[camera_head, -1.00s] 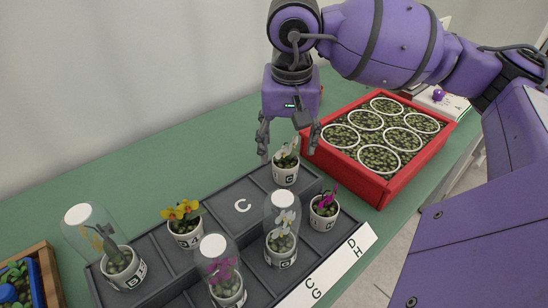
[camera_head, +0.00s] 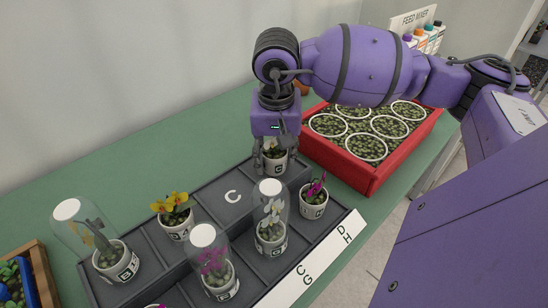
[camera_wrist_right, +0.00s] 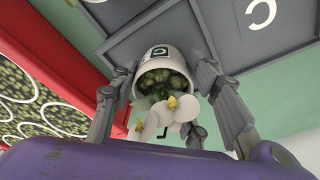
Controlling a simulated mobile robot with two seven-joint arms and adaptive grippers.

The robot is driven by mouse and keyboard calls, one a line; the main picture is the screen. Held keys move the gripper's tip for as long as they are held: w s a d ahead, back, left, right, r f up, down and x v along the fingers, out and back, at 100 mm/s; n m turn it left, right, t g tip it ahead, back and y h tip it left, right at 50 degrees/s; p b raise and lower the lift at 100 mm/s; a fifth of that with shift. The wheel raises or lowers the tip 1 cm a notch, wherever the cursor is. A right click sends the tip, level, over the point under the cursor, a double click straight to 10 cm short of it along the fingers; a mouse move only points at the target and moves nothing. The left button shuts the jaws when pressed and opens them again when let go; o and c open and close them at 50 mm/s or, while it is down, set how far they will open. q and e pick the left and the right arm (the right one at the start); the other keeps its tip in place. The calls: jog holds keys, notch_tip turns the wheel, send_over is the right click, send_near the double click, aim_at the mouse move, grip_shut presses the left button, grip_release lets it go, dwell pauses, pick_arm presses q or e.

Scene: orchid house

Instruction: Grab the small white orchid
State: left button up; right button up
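The white bloom (camera_wrist_right: 172,115) hangs between the fingers, near the palm. The pot appears to be still at tray level. My left gripper is not in view.
A white orchid under a glass dome (camera_head: 271,235) and a magenta orchid (camera_head: 314,201) stand close in front. A red planter (camera_head: 372,178) is just right of the gripper. A yellow orchid (camera_head: 174,214) and other domes are left. The compartment marked C is empty.

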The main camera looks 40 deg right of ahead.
jog(key=c, duration=0.6)
jog(key=shift+c, duration=0.2)
